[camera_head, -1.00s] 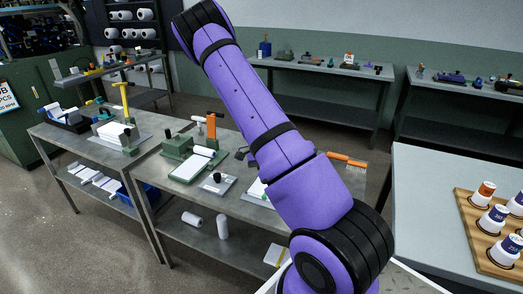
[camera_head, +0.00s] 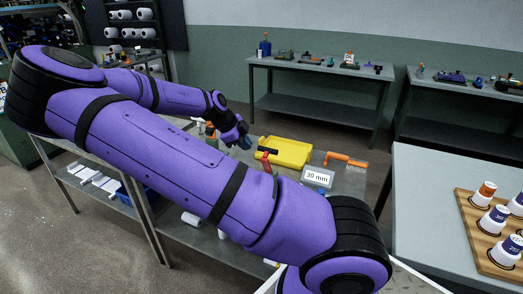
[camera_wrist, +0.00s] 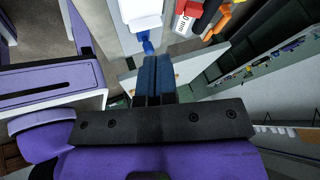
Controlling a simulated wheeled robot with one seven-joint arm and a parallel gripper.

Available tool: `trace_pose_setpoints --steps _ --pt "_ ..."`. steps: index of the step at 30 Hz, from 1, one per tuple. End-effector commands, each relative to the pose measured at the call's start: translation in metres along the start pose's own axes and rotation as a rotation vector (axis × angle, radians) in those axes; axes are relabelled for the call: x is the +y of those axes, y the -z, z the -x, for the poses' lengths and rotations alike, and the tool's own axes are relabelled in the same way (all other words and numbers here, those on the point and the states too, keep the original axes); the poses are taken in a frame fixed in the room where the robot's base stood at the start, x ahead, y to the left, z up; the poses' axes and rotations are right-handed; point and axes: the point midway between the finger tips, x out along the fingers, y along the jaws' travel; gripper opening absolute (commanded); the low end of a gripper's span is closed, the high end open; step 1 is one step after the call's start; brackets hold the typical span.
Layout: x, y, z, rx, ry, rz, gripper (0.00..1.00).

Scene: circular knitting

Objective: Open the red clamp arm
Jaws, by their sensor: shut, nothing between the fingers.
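The red clamp arm (camera_head: 265,163) stands upright on the middle table in the head view, with a dark bar at its top, just left of the yellow tray (camera_head: 288,152). My gripper (camera_head: 246,141) is above the table, up and left of the red arm in the picture and apart from it. In the wrist view my two blue fingers (camera_wrist: 154,62) are shut together and empty. A red part (camera_wrist: 188,10) shows at the top edge there, beside a white label; I cannot tell surely that it is the clamp arm. My arm hides the clamp's base in the head view.
A "30 mm" sign (camera_head: 317,177) stands right of the clamp. A wooden rack with cones (camera_head: 481,226) sits on the right table. My arm covers much of the middle table.

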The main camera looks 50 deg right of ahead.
Motion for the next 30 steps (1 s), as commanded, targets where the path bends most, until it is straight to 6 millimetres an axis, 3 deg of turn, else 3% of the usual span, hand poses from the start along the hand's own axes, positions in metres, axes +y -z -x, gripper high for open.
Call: trace_pose_setpoints --steps 6,11,27,30 --pt "-0.004 -0.001 0.023 -0.015 0.085 -0.124 0.0" --pt "-0.005 -0.001 0.017 -0.016 0.091 -0.138 0.0" --pt "-0.013 -0.001 -0.077 -0.015 0.087 -0.138 0.0" --pt "-0.028 -0.001 -0.083 -0.017 0.09 -0.138 0.0"
